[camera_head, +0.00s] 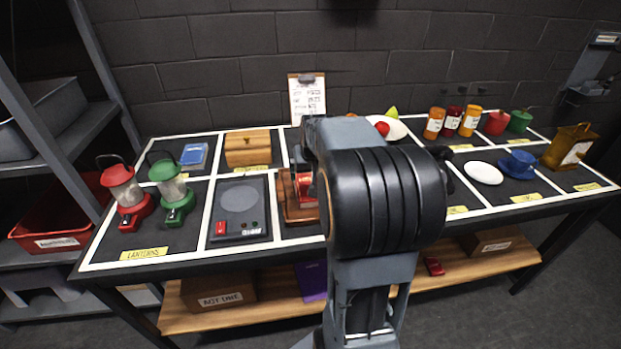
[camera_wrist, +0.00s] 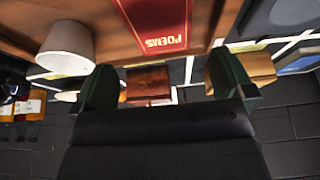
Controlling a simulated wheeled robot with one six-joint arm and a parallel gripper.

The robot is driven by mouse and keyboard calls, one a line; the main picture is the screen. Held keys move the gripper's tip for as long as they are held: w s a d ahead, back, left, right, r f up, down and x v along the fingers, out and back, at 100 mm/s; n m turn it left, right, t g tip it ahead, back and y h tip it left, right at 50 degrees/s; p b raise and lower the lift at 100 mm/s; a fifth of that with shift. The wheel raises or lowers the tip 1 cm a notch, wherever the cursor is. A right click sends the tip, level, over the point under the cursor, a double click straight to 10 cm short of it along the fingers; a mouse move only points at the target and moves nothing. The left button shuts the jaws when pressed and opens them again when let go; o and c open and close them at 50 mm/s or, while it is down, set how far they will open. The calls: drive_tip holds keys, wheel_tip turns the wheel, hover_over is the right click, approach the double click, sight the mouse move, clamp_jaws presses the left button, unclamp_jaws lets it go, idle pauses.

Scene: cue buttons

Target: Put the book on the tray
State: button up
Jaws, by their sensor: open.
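A red book with "POEMS" on it (camera_wrist: 160,25) lies on a brown wooden surface (camera_wrist: 40,18) that looks like the tray, in the wrist view. In the head view a red patch (camera_head: 306,188), likely the book, shows on a wooden tray-like thing (camera_head: 289,212) left of my arm, which hides part of it. My gripper (camera_wrist: 163,75) shows as two dark green fingers spread apart with nothing held between them. The book is in front of the fingers, and I cannot tell the exact gap. The fingertips are hidden in the head view.
A white cup-like thing (camera_wrist: 66,46) stands beside the book. A clipboard (camera_head: 307,98) stands behind.

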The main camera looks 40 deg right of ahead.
drive_tip(key=s+a+f+n+y, duration=0.1)
drive_tip(key=s+a+n, duration=0.1)
drive_tip(key=s+a, duration=0.5)
drive_tip(key=s+a+n+g+y, duration=0.1)
drive_tip(key=s+a+n, duration=0.2)
drive_tip(key=s+a, duration=0.4)
drive_tip(key=a, duration=0.7)
drive_tip(key=shift+s+f, duration=0.35)
drive_tip(key=shift+s, duration=0.05)
wheel_tip(320, 180, up, 12)
drive_tip(key=p, duration=1)
drive_tip(key=shift+s+f, duration=0.15)
drive_tip(key=shift+f, duration=0.1)
